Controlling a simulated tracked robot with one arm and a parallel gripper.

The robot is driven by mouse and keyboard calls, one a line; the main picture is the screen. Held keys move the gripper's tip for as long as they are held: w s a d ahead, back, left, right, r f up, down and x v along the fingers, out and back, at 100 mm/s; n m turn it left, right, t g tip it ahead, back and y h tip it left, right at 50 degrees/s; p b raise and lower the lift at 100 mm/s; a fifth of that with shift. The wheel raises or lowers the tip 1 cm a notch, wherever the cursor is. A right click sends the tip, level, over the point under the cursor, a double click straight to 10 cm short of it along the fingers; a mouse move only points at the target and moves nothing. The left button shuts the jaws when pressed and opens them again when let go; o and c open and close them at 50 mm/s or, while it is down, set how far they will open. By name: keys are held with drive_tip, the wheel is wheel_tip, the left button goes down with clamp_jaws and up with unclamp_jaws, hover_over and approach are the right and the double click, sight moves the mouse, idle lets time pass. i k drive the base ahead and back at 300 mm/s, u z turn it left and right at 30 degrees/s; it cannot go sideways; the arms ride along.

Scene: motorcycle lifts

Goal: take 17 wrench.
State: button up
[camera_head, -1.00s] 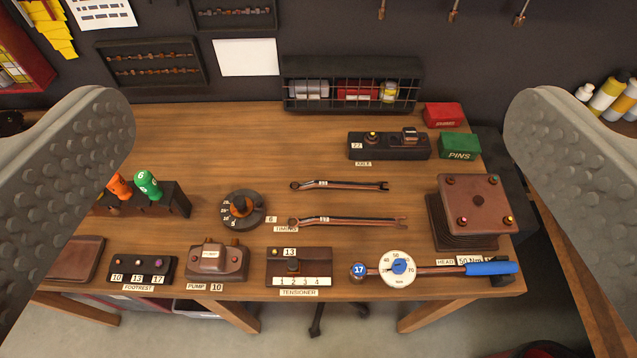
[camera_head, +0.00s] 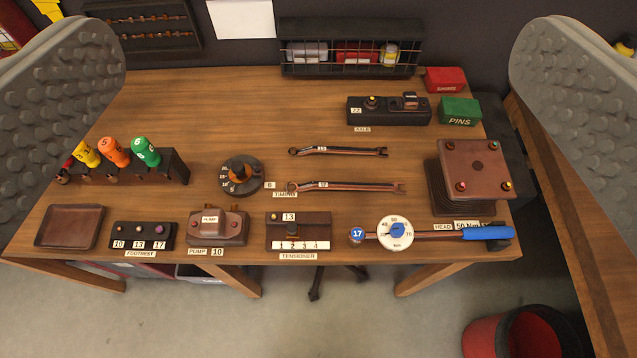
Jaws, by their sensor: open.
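Two slim combination wrenches lie flat on the wooden bench, one above the other in the picture. The upper wrench (camera_head: 345,151) is shorter. The lower wrench (camera_head: 350,187) is longer, and its small tag seems to read 17. A torque wrench (camera_head: 440,235) with a blue 17 head, a round dial and a blue handle lies near the bench's front edge. My gripper (camera_head: 316,75) is open and empty, its grey studded fingers at the left and right picture edges. It touches none of the wrenches.
A dial block (camera_head: 241,177) stands left of the wrenches. The tensioner block (camera_head: 298,231) lies in front, the head block (camera_head: 474,170) to the right and the axle block (camera_head: 390,111) behind. Screwdrivers stand in a rack (camera_head: 170,170). A red bin (camera_head: 515,330) stands on the floor.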

sight(393, 187)
drive_tip(key=u, duration=1.65)
drive_tip(key=k, duration=0.75)
drive_tip(key=z, duration=1.1)
drive_tip(key=i, duration=1)
